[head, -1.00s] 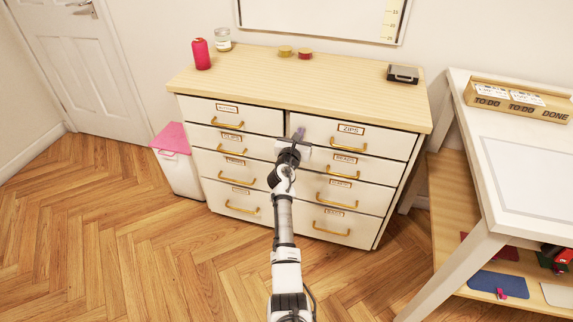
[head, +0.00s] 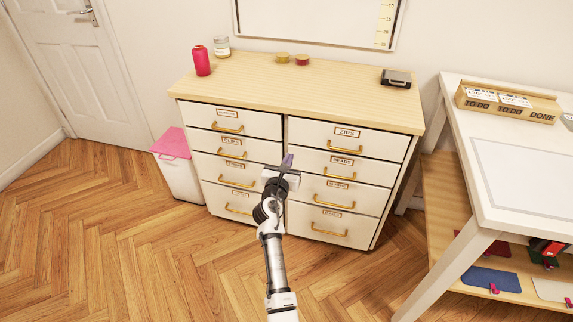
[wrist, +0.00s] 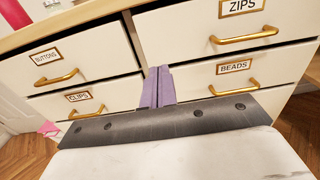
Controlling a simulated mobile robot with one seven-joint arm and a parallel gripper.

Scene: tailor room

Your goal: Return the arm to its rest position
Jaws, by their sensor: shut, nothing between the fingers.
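My gripper (head: 287,161) is in front of the middle of a white drawer cabinet (head: 286,125), clear of its handles. Its purple fingers are together with nothing between them. In the wrist view the shut fingers (wrist: 158,86) point at the divider between the two drawer columns. My arm reaches forward from the bottom of the head view. The drawers look closed. Labels reading BUTTONS (wrist: 46,56), CLIPS (wrist: 79,97), ZIPS (wrist: 243,7) and BEADS (wrist: 234,67) show in the wrist view.
A pink-lidded bin (head: 178,172) stands left. A white table (head: 470,190) stands right. Floor in front is free.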

